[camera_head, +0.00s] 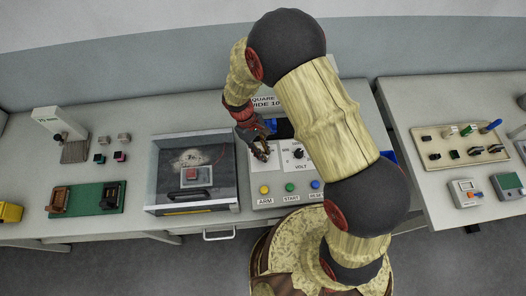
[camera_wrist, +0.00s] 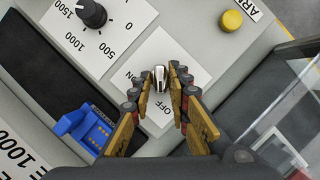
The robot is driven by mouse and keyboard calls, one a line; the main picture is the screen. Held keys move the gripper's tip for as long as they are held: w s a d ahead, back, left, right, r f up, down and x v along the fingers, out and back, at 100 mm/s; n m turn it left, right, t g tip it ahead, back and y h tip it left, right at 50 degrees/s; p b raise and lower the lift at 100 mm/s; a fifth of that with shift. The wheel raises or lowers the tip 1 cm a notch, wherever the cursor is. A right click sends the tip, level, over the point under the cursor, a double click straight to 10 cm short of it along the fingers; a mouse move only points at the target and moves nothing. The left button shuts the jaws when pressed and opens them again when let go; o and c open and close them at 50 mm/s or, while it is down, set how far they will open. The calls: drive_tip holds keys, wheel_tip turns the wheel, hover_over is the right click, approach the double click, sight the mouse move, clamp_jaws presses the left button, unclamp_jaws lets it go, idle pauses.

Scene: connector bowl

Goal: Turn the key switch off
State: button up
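The key switch (camera_wrist: 160,79) is a small silver key on a white plate (camera_wrist: 185,55) with ON and OFF lettering, on the grey control panel (camera_head: 270,203). In the wrist view the key stands between the two fingertips of my gripper (camera_wrist: 161,76). The fingers are partly closed, one on each side of the key, with what looks like a narrow gap on each side; contact is not clear. In the head view my gripper (camera_head: 262,153) is over the panel's left plate and hides the key.
A black dial (camera_wrist: 91,13) sits beside the key plate. Yellow (camera_head: 264,189), green (camera_head: 290,187) and blue (camera_head: 315,184) buttons line the panel's front. A clear-sided box (camera_head: 160,207) stands close on the left. A blue connector (camera_wrist: 85,127) lies near the panel's back.

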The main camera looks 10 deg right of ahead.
drive_tip(key=shift+o, duration=1.2)
drive_tip(key=v, duration=1.2)
